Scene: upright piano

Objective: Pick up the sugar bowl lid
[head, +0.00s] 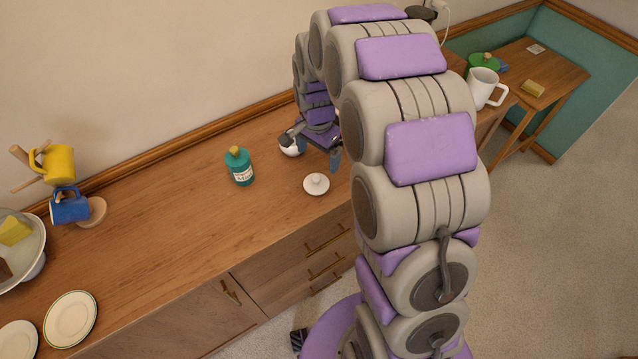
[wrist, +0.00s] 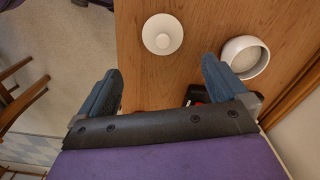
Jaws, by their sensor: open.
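The sugar bowl lid (head: 316,184), a white disc with a small knob, lies knob up on the wooden sideboard near its front edge. In the wrist view the lid (wrist: 162,34) lies beyond the fingertips, roughly midway between them. The white sugar bowl (head: 291,148) stands open behind it, partly hidden by my gripper. In the wrist view the bowl (wrist: 245,57) sits by the right finger, with pale contents. My gripper (head: 318,152) is above the sideboard, just behind the lid. Its two blue fingers (wrist: 163,66) are spread apart with nothing between them.
A teal bottle (head: 240,168) stands left of the lid. A mug tree with yellow (head: 58,164) and blue mugs (head: 69,206), a bowl and plates (head: 70,319) are farther left. A white mug (head: 483,88) is right of my arm. Bare wood surrounds the lid.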

